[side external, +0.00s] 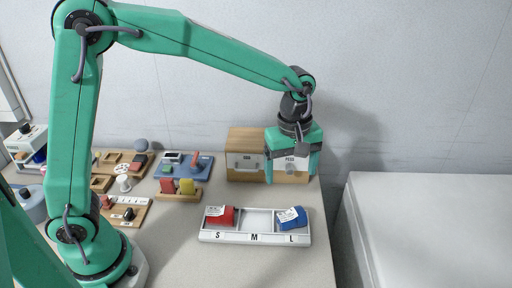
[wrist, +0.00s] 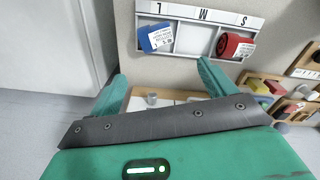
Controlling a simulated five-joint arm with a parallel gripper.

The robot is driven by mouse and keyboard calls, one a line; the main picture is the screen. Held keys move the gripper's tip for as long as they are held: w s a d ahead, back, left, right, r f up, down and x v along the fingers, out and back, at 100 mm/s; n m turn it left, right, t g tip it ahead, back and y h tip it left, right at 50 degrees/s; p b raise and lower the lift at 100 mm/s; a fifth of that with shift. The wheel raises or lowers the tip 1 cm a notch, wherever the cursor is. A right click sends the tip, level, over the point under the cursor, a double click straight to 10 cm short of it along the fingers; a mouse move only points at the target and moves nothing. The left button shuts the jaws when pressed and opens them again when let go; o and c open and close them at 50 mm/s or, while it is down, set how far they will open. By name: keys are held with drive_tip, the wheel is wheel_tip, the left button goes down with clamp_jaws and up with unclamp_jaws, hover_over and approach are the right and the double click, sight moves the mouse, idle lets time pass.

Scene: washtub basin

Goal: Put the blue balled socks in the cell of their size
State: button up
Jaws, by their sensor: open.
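The blue balled socks (side external: 292,219), with a white printed tag, sit in the right cell, marked L, of a white three-cell tray (side external: 235,239). The tag's print is too small to read. Red balled socks (side external: 220,216) lie in the left cell, marked S; the middle cell, M, is empty. My gripper (side external: 293,176) is open and empty, raised behind the tray in front of the wooden box. In the wrist view the tray shows upside down, with the blue socks (wrist: 156,37) at left, beyond my open fingers (wrist: 160,75).
A wooden box (side external: 246,160) with a handle stands against the wall. Boards with small blocks, such as the blue board (side external: 203,163), lie left of it. A blocky stand (side external: 181,188) sits left of the tray. A large white surface (side external: 430,220) lies right, past the table edge.

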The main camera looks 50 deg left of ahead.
drive_tip(key=s+a+r+m+t, duration=0.2)
drive_tip(key=s+a+r+m, duration=0.2)
drive_tip(key=s, duration=0.5)
drive_tip(key=s+a+r+m+t, duration=0.3)
drive_tip(key=s+a+r+m, duration=0.1)
drive_tip(key=s+a+m, duration=0.4)
drive_tip(key=s+a, duration=0.2)
drive_tip(key=a, duration=0.1)
drive_tip(key=shift+m, duration=0.4)
